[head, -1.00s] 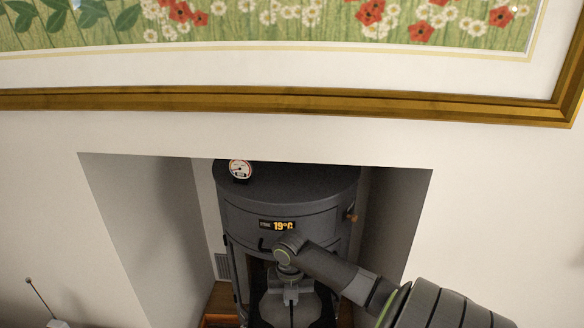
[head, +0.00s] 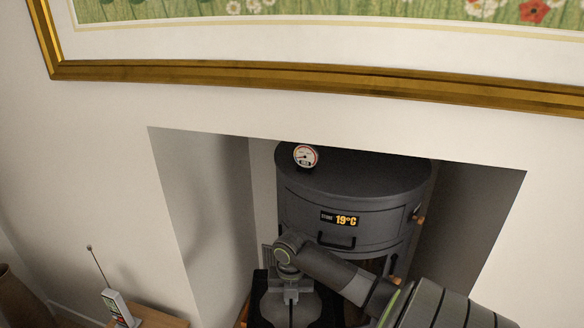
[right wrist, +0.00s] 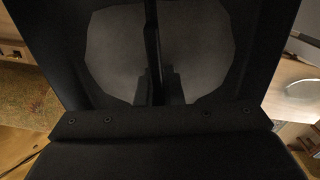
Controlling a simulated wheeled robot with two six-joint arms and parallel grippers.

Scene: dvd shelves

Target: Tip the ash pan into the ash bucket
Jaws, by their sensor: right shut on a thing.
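My right gripper (head: 291,296) is shut on the ash pan (head: 259,292), a black, open-topped tray, in front of the stove at the bottom of the head view. Grey ash (head: 275,308) lies in the pan. In the right wrist view the gripper fingers (right wrist: 160,88) close on a thin upright part, with the dark pan (right wrist: 50,45) and grey ash around them. The pan looks roughly level. Its near end is cut off by the head view's edge. I cannot make out the ash bucket in either view. My left gripper is not in view.
The dark round stove (head: 350,205) with a 19°C display and a dial gauge (head: 305,156) stands in a wall recess. A gold picture frame (head: 300,83) hangs above. A phone (head: 117,308) stands on a wooden surface at lower left. A rug (right wrist: 35,100) lies at left in the wrist view.

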